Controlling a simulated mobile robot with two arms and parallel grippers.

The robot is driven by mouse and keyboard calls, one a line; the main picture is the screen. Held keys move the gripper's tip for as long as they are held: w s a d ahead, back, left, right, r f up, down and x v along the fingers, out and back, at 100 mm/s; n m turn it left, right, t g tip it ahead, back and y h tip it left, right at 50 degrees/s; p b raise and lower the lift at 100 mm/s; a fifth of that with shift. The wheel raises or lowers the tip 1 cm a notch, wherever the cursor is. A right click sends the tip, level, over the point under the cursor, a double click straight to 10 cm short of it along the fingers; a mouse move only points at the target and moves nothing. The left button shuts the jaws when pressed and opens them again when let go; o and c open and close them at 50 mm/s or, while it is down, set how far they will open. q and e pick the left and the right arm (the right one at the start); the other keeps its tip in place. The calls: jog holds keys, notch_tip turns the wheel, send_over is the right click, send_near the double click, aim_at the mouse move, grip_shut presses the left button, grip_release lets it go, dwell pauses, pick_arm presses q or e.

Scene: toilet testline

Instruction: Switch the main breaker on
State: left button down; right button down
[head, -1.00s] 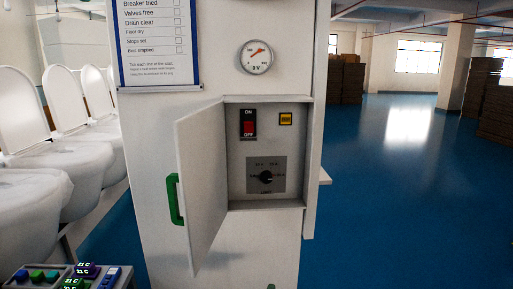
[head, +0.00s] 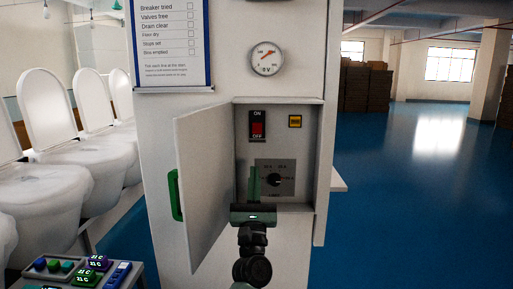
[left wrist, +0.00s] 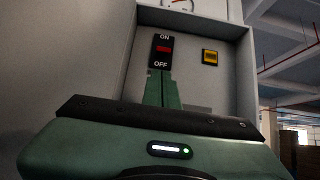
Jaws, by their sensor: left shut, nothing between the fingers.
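The main breaker (head: 257,129) is a black plate in the open cabinet, marked ON at the top and OFF at the bottom. My right gripper is not in view.
The cabinet door (head: 203,180) with its green handle (head: 175,195) stands open to the left. A yellow button (head: 295,121) and a rotary knob (head: 274,180) share the panel. A gauge (head: 266,59) is above. Open blue floor (head: 420,210) lies to the right.

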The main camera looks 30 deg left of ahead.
aim_at(257, 129)
pick_arm(q)
jog(key=p+x, duration=0.4)
jog(key=x, duration=0.5)
jog(key=shift+w+a+r, duration=0.1)
jog(key=shift+w+r, duration=0.2)
jog(key=shift+w, duration=0.1)
